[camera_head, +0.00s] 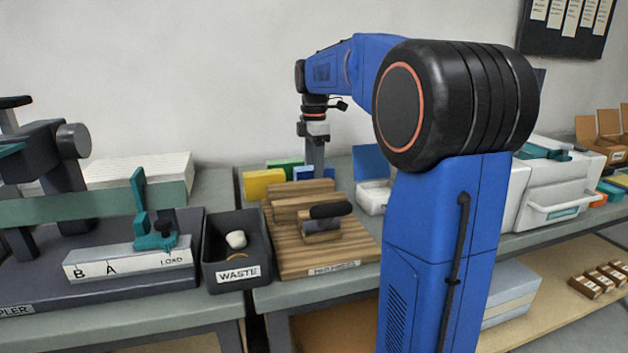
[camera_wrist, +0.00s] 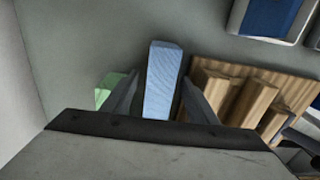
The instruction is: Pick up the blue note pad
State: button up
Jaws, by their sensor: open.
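In the wrist view the pad (camera_wrist: 162,80) is a pale blue block standing out between the two dark fingers of my gripper (camera_wrist: 159,98). The fingers are open, one on each side of the pad. Its lower end is hidden by the gripper body. I cannot tell whether either finger touches it.
A green pad (camera_head: 284,166) and a yellow pad (camera_head: 264,184) stand to the left of it. The wooden press board (camera_head: 345,250) lies in front. A black waste bin (camera_head: 237,272) stands front left. A white tray with a blue lid (camera_head: 372,197) is to the right.

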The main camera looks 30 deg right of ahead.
jog(key=shift+f, duration=0.1)
jog(key=shift+c, duration=0.3)
jog(key=c, duration=1.2)
